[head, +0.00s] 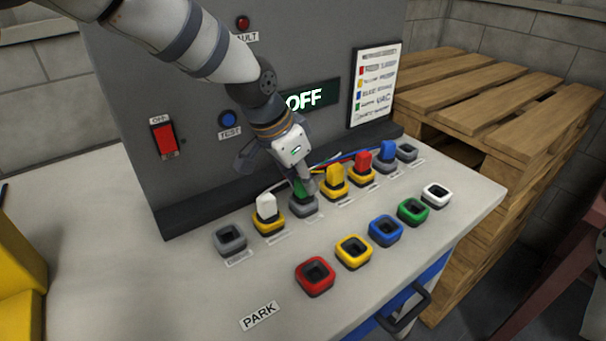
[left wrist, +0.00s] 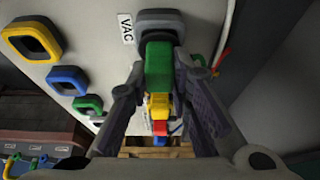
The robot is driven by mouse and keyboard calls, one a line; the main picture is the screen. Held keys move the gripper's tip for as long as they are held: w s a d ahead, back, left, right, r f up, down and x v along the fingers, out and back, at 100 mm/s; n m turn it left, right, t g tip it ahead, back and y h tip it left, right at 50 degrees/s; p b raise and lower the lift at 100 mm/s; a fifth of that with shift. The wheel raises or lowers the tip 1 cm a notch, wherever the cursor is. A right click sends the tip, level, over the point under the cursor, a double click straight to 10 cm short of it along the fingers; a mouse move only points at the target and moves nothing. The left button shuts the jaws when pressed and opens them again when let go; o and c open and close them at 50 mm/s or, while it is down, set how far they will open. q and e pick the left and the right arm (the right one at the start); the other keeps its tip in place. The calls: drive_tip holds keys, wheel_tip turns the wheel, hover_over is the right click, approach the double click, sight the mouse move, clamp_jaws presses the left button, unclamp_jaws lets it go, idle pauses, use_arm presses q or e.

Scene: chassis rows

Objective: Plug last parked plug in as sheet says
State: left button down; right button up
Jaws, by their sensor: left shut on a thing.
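My left gripper (head: 306,179) is shut on the green plug (head: 299,189) at a grey socket (head: 304,207) in the chassis row. In the left wrist view the green plug (left wrist: 159,65) lies between my fingers (left wrist: 160,82), against the grey socket (left wrist: 157,18) labelled VAC. I cannot tell how deep it sits. A white plug (head: 266,205), a yellow plug (head: 335,174), a red plug (head: 361,160) and a blue plug (head: 388,150) stand in other row sockets. The sheet (head: 375,84) lists colours; its green line seems to read VAC. My right gripper is not in view.
Grey sockets at the row's left end (head: 230,239) and right end (head: 406,152) are empty. The PARK row's red (head: 315,276), yellow (head: 353,252), blue (head: 385,231), green (head: 412,211) and white (head: 436,195) sockets are empty.

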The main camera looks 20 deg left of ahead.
use_arm(q)
drive_tip(key=shift+f, duration=0.25)
drive_tip(key=c, duration=1.4)
unclamp_jaws()
drive_tip(key=shift+o, duration=0.2)
drive_tip(key=v, duration=1.2)
drive_tip(key=shift+d+f, duration=0.1)
drive_tip(key=shift+f, duration=0.05)
